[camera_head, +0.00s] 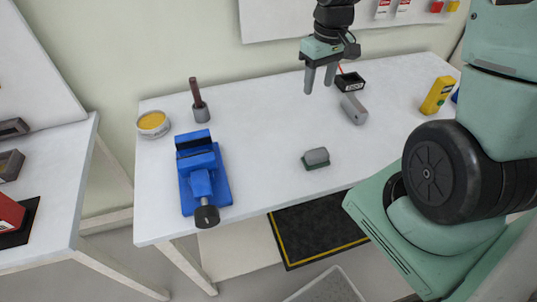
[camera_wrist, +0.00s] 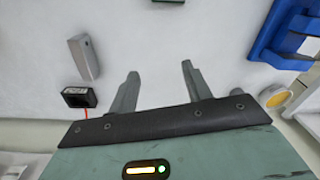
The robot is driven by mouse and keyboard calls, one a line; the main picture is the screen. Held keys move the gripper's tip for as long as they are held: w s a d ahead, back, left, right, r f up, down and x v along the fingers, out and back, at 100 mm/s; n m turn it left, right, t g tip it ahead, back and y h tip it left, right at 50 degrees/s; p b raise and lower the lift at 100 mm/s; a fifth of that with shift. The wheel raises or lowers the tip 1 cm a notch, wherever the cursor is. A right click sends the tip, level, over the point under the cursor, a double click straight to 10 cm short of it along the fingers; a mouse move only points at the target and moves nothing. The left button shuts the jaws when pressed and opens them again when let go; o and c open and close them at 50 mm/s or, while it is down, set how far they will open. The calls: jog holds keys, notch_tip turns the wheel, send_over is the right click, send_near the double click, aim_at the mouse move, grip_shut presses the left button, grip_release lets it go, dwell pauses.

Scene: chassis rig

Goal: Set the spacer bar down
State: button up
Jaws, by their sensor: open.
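A grey bar (camera_head: 354,109), which I take to be the spacer bar, lies on the white workbench (camera_head: 260,120) right of centre. In the wrist view the bar (camera_wrist: 84,58) lies to the left of my fingers. My gripper (camera_head: 319,88) is above the back part of the bench, left of the bar and apart from it. Its two fingers are spread, with nothing between them in the wrist view (camera_wrist: 160,68).
A black box (camera_head: 350,82) with a red stick is close behind the bar. A blue vise (camera_head: 202,172), a yellow-filled tin (camera_head: 153,123) and a cup with a brown handle (camera_head: 200,112) stand left. A grey-green block (camera_head: 316,158) sits near the front edge. A yellow box (camera_head: 437,95) stands right.

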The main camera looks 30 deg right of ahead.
jog(key=s+a+r+n, duration=0.2)
jog(key=s+a, duration=0.1)
jog(key=a, duration=0.6)
jog(key=s+a+r+n, duration=0.2)
jog(key=s+a, duration=0.2)
jog(key=a, duration=0.5)
jog(key=s+a+r+n, duration=0.1)
jog(key=s+a+n, duration=0.2)
jog(key=s+a, duration=0.4)
jog(key=s, duration=0.4)
jog(key=shift+s+a+r, duration=0.2)
jog(key=shift+a, duration=0.2)
